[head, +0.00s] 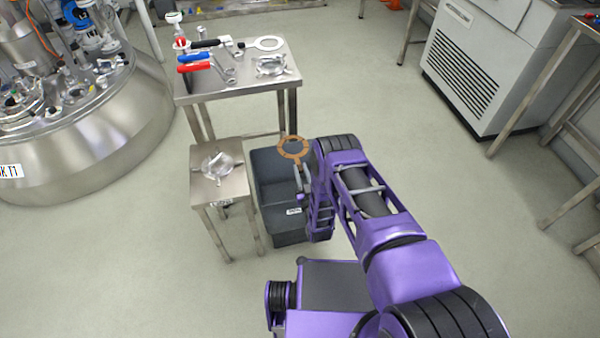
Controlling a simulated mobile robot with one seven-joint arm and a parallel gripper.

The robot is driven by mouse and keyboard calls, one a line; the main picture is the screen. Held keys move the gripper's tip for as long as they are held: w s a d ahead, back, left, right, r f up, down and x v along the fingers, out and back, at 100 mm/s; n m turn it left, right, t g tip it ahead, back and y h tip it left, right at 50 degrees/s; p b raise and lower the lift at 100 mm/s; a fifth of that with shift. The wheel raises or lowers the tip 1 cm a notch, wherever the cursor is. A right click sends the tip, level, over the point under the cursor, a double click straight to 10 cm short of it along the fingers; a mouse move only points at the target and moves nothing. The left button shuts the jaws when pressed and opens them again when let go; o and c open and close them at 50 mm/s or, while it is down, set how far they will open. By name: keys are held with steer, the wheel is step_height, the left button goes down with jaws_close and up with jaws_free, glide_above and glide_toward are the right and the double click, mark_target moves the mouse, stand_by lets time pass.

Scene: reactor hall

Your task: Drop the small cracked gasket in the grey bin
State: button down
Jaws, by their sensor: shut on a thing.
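An orange-brown ring gasket (293,148) with a small tab is held at its tab by my gripper (299,170), which is shut on it. I cannot make out a crack at this size. My arm hides part of the bin's right side.
A lower steel stand (228,186) left of the bin carries a metal fitting (217,165). A large steel vessel (95,140) is at left.

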step_height(320, 180, down, 8)
steer(key=b, duration=0.4)
steer(key=shift+a+r+b, duration=0.2)
steer(key=shift+b, duration=0.2)
steer(key=shift+s, duration=0.1)
steer(key=c, duration=0.6)
jaws_free()
steer(key=shift+c, duration=0.2)
step_height(320, 180, up, 6)
steer(key=p, duration=0.4)
steer(key=shift+p, duration=0.35)
